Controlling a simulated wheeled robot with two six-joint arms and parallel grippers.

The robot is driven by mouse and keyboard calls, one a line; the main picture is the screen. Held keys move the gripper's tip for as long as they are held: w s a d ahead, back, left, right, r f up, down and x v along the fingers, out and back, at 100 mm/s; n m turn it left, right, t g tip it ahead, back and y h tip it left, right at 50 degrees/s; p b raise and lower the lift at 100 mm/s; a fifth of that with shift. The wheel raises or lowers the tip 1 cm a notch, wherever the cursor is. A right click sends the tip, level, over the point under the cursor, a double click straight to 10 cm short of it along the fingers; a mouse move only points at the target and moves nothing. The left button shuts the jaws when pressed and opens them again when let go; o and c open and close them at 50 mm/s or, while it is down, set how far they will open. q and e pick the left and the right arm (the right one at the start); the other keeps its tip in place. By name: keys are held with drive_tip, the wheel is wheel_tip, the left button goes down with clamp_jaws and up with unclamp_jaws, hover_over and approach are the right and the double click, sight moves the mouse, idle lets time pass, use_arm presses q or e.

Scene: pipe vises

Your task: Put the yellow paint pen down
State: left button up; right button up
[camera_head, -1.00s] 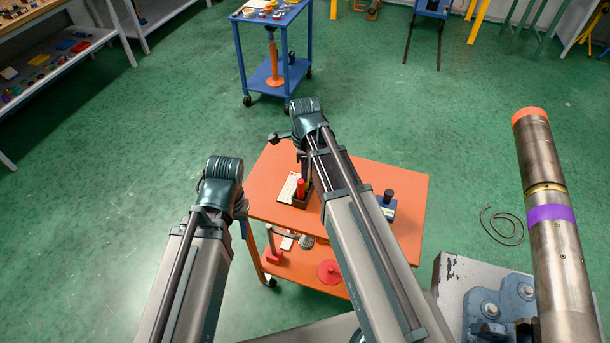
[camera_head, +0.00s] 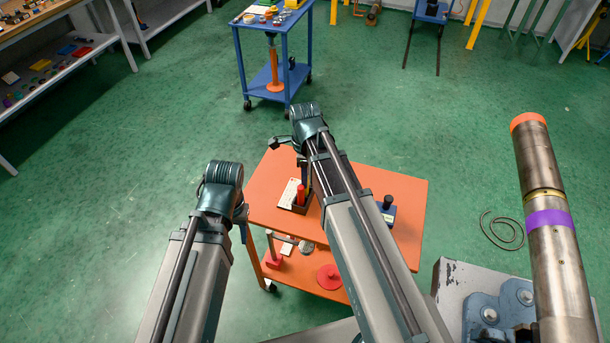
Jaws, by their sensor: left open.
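A dark pen holder (camera_head: 292,208) stands on the orange cart's top with a red pen (camera_head: 301,194) upright in it. A thin yellow sliver beside the red pen may be the yellow paint pen; my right arm hides most of that spot. My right gripper (camera_head: 302,163) is over the cart by the holder, mostly hidden behind its own wrist, so its jaws cannot be made out. My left gripper (camera_head: 241,217) is at the cart's left edge, open, apart from the holder and largely hidden by its wrist.
The orange cart (camera_head: 400,235) also bears a white card (camera_head: 289,192) and a dark-knobbed blue item (camera_head: 388,210). Its lower shelf holds red items (camera_head: 329,277). A steel pipe (camera_head: 555,255) with a purple band rises at right. A blue cart (camera_head: 240,60) stands behind; green floor between is clear.

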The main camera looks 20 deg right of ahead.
wheel_tip(320, 180, up, 12)
drive_tip(key=p, duration=1.1)
drive_tip(key=s+a+n, duration=0.5)
drive_tip(key=s+n, duration=0.2)
drive_tip(key=n, duration=0.5)
drive_tip(key=s+a+n+h, duration=0.1)
drive_tip(key=s+a+n, duration=0.4)
drive_tip(key=n, duration=0.8)
drive_tip(key=shift+s+a+f+n, duration=0.2)
drive_tip(key=shift+s+n, duration=0.1)
drive_tip(key=shift+s, duration=0.85)
drive_tip(key=shift+f+b, duration=0.5)
drive_tip(key=shift+b, duration=0.05)
